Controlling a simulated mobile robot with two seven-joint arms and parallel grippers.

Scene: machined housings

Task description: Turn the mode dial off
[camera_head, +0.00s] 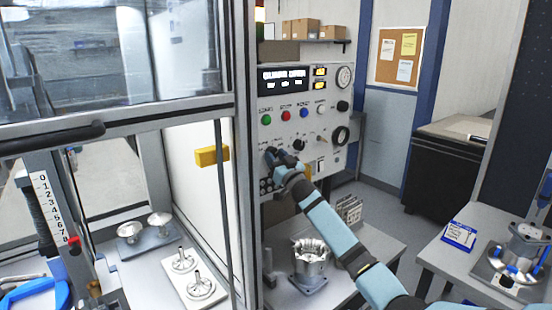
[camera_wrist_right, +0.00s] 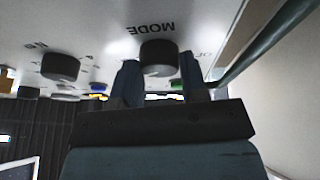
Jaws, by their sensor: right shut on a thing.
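The mode dial (camera_wrist_right: 158,55) is a dark round knob on the pale control panel (camera_head: 275,90). The word MODE shows upside down beside it in the right wrist view, and part of another label shows to its right. My right gripper (camera_wrist_right: 160,70) has one finger on each side of the dial and is shut on it. In the head view, my right gripper (camera_head: 273,156) is at the panel's lower left and hides the dial. The dial's pointer cannot be made out. My left gripper is not in view.
A second dark knob (camera_wrist_right: 60,66) sits beside the dial. Coloured buttons, a display (camera_head: 283,78) and a black handwheel (camera_head: 341,135) are on the panel. A glazed enclosure with a yellow handle (camera_head: 211,156) stands to the left. A machined housing (camera_head: 310,262) stands below my right arm.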

